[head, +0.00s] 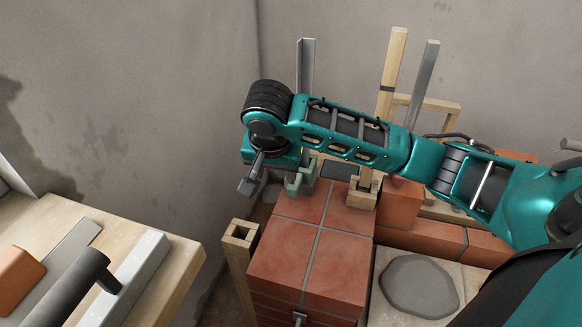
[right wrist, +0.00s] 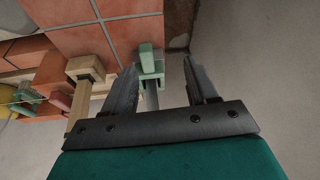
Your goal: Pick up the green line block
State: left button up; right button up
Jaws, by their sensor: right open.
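The green line block (head: 293,184) is pale green and sits at the far corner of the brick pillar (head: 312,262), beside an upright metal profile (head: 306,70). The line block also shows in the right wrist view (right wrist: 148,58), just beyond the left fingertip. My right gripper (head: 249,185) is left of the block in the head view, apart from it. In the right wrist view its two fingers (right wrist: 163,75) are open with nothing held between them; the block lies toward the left finger. Part of the block is hidden behind that finger. My left gripper is not in view.
A wooden table (head: 172,262) with a black-handled tool (head: 78,284) and a grey bar (head: 128,280) stands at lower left. A mortar patch (head: 418,286) lies on a board at right. Walls close the back.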

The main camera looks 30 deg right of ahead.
jog(key=d+r+m, duration=0.1)
jog(key=d+r, duration=0.1)
jog(key=h+b, duration=0.1)
jog(key=b, duration=0.1)
send_near(299, 175)
notch_tip(299, 175, down, 4)
jog(key=a, duration=0.2)
jog(key=x, duration=0.2)
jog(key=d+b+x, duration=0.1)
jog(key=x, duration=0.2)
jog(key=shift+s, duration=0.1)
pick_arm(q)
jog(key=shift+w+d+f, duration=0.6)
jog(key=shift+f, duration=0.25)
pick_arm(e)
jog(key=c, duration=1.1)
